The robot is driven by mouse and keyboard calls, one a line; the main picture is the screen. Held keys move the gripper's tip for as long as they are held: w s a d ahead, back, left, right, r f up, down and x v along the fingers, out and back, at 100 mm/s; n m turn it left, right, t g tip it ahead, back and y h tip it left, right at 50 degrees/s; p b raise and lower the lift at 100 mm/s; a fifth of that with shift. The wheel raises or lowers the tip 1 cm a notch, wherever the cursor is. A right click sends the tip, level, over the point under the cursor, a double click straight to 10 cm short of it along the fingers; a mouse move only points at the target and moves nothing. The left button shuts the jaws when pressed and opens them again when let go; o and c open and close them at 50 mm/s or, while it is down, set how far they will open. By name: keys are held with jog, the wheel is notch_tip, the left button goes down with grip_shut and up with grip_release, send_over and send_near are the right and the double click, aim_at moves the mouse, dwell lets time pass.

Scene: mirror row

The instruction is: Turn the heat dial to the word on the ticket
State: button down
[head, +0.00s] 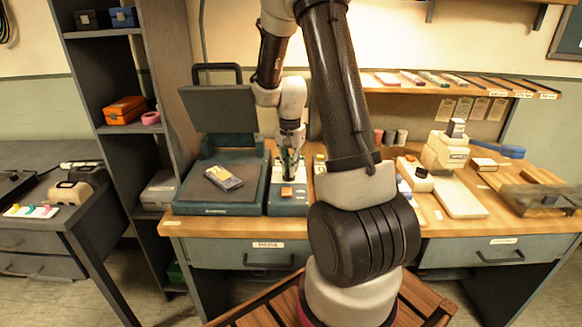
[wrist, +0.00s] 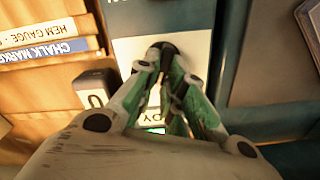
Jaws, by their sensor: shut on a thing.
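The dial (wrist: 172,47) is a dark round knob on a pale panel, seen in the wrist view. My gripper (wrist: 166,70) is shut on it, and the fingers cover most of the knob. Its pointer and any words around it are hidden or unreadable. A small green-lit label ending in "DY" shows partly behind the fingers. In the head view my gripper (head: 289,172) reaches down over the small control box (head: 288,206) beside the teal press (head: 215,207). The press lid is raised, and a small packet (head: 223,177) lies on its bed. I cannot pick out the ticket.
A dark switch block (wrist: 96,92) marked "0" and labelled wooden slots (wrist: 45,50) sit left of the panel in the wrist view. A cream machine (head: 445,150) and a wooden shelf (head: 440,87) are to the right. My arm hides the bench middle.

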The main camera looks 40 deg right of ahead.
jog(key=shift+w+a+n, duration=0.1)
jog(key=shift+n, duration=1)
jog(key=shift+w+a+n, duration=0.1)
jog(key=shift+n, duration=1)
jog(key=c, duration=1.5)
grip_release()
notch_tip(320, 180, up, 12)
